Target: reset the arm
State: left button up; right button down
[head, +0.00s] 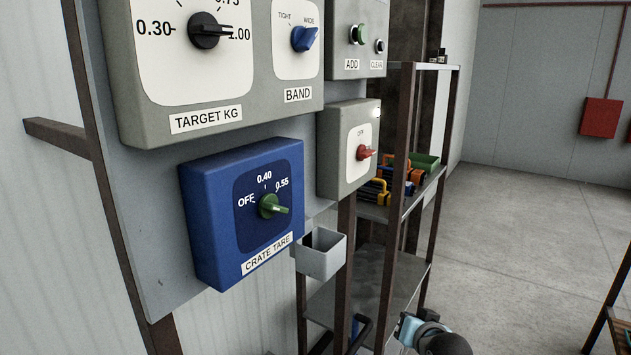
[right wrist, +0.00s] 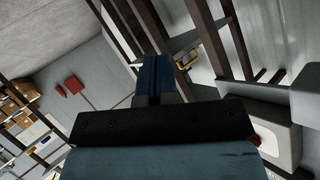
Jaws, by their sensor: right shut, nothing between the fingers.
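My right gripper (right wrist: 150,62) shows in the right wrist view as dark blue fingers pressed together, empty, pointing towards the metal shelf rack. In the head view, a light-blue and black part of my right arm (head: 428,335) shows at the bottom edge, below and right of the control panel, apart from it. My left gripper is in neither view. The TARGET KG knob (head: 207,31) is black, the BAND knob (head: 305,38) blue.
A grey box with a red knob (head: 363,152) marked OFF and a box with ADD and CLEAR buttons (head: 358,34) hang on the panel. A small grey bin (head: 320,254) sits below. The rack (head: 440,180) holds coloured items. Open floor (head: 530,240) lies right.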

jog(key=s+f+n, duration=0.2)
jog(key=s+f, duration=0.4)
jog(key=s, duration=0.5)
jog(key=s+f+n+g+p, duration=0.1)
jog(key=s+f+n, duration=0.1)
jog(key=s+f, duration=0.5)
jog(key=s+f+n+y, duration=0.1)
jog(key=s+f, duration=0.6)
jog(key=s, duration=0.9)
jog(key=shift+a+n+g, duration=0.4)
jog(key=shift+s+f, duration=0.1)
